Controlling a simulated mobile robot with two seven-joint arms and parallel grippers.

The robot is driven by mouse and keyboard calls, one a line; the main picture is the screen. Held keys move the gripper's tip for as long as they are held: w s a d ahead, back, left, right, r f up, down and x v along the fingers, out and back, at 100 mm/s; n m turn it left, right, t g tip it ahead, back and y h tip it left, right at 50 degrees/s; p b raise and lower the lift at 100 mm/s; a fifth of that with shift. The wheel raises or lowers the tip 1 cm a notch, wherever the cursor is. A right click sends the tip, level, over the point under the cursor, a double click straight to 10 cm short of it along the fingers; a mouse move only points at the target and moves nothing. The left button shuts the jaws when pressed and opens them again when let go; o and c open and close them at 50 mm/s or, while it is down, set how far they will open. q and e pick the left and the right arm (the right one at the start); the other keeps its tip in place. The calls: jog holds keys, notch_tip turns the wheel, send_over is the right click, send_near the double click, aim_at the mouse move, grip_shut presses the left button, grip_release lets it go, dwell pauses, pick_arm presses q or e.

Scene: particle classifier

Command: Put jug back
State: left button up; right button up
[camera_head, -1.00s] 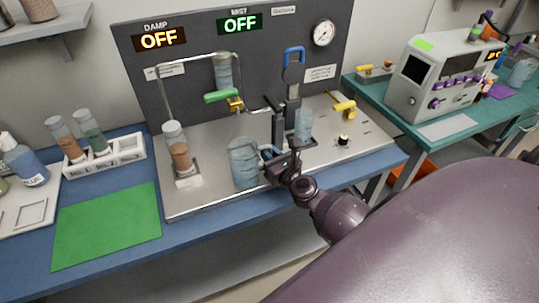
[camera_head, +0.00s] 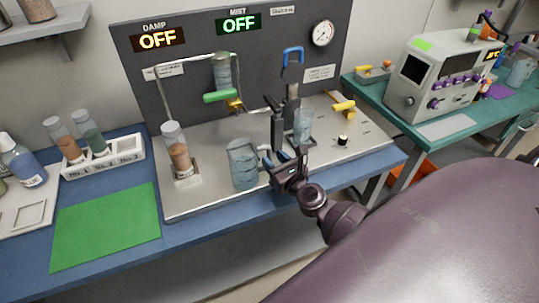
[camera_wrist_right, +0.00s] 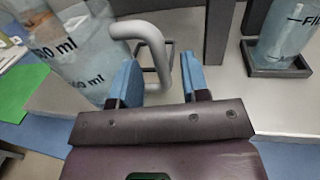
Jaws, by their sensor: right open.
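The jug (camera_head: 243,165) is clear bluish plastic and stands upright on the front of the metal bench plate. In the right wrist view the jug (camera_wrist_right: 82,55) fills the upper left, with ml markings and a grey handle. My right gripper (camera_head: 280,158) is open, just right of the jug on its handle side. In the wrist view its two blue fingertips (camera_wrist_right: 158,78) lie on either side of the lower handle; I cannot tell whether they touch it. My left gripper is not in view.
A small clear vessel (camera_head: 303,125) stands in a square holder right of my gripper. A tube of brown grains (camera_head: 179,155) stands in a holder left of the jug. A green mat (camera_head: 107,225) lies at front left. A control panel (camera_head: 185,75) rises behind.

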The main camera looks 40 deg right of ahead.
jog(key=s+b, duration=0.2)
jog(key=s, duration=0.7)
jog(key=s+a+f+m+g, duration=0.2)
jog(key=s+f+m, duration=0.1)
jog(key=m, duration=0.8)
jog(key=s+a+f+m+g, duration=0.2)
jog(key=s+a+f+m, duration=0.1)
jog(key=m, duration=0.8)
jog(key=s+a+f+m+g+y, duration=0.1)
jog(key=s+a+f+m+g, duration=0.1)
jog(key=f+m, duration=0.5)
jog(key=s+a+m, duration=0.1)
jog(key=s+m, duration=0.1)
jog(key=m, duration=0.3)
jog(key=shift+s+a+g, duration=0.15)
jog(key=shift+a+g, duration=0.1)
jog(key=shift+g, duration=0.05)
jog(key=shift+f, duration=0.1)
